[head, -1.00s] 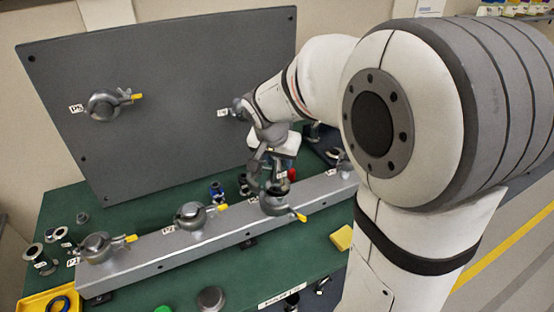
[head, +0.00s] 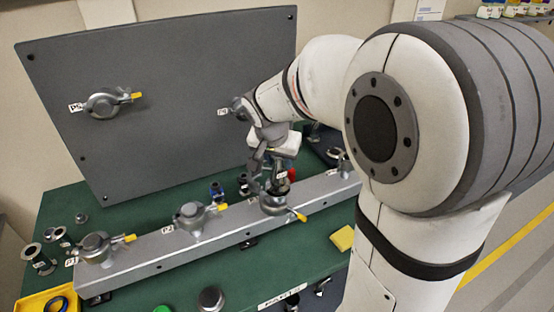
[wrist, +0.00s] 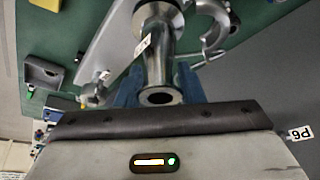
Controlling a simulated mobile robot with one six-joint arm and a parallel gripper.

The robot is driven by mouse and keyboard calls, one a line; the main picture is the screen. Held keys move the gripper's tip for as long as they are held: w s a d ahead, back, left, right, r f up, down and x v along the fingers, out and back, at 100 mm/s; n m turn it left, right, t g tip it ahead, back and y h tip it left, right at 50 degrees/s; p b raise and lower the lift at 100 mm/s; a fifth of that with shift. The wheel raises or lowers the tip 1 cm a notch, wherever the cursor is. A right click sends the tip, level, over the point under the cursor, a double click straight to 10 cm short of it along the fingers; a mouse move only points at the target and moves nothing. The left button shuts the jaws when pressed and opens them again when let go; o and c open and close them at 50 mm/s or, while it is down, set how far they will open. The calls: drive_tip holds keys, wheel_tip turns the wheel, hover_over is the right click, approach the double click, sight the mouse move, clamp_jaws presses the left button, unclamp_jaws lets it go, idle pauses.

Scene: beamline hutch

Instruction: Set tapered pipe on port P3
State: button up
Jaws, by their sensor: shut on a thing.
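The tapered pipe (wrist: 160,42) is a shiny metal piece with flanged ends and a small white label. My gripper (wrist: 158,84) is shut on it, with blue fingers on both sides near its open end. In the head view my gripper (head: 268,163) is above the rail, and the pipe shows only in part below it, at the label (head: 281,175). Port P3 (head: 274,204) is the grey clamp on the rail directly below, with a yellow-tipped lever to its right. The pipe's lower end is at or just above this port; I cannot tell whether they touch.
The silver rail (head: 160,256) also carries clamps at P2 (head: 195,217) and P1 (head: 95,247) to the left. A grey upright panel (head: 170,75) with clamp P5 (head: 104,106) stands behind. Loose fittings, a yellow tray (head: 30,304) and a yellow block (head: 343,238) lie on the green table.

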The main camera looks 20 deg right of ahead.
drive_tip(key=shift+f, duration=0.1)
drive_tip(key=o, duration=1.1)
drive_tip(key=shift+o, duration=0.2)
drive_tip(key=b+v, duration=0.1)
drive_tip(key=v, duration=0.6)
drive_tip(key=s+f+n+y, duration=0.1)
drive_tip(key=s+f+n, duration=0.2)
drive_tip(key=s, duration=0.6)
drive_tip(key=s+f+n+y, duration=0.1)
drive_tip(key=s+f+n, duration=0.2)
drive_tip(key=s, duration=0.6)
drive_tip(key=shift+d+n, duration=0.3)
drive_tip(key=shift+n, duration=0.1)
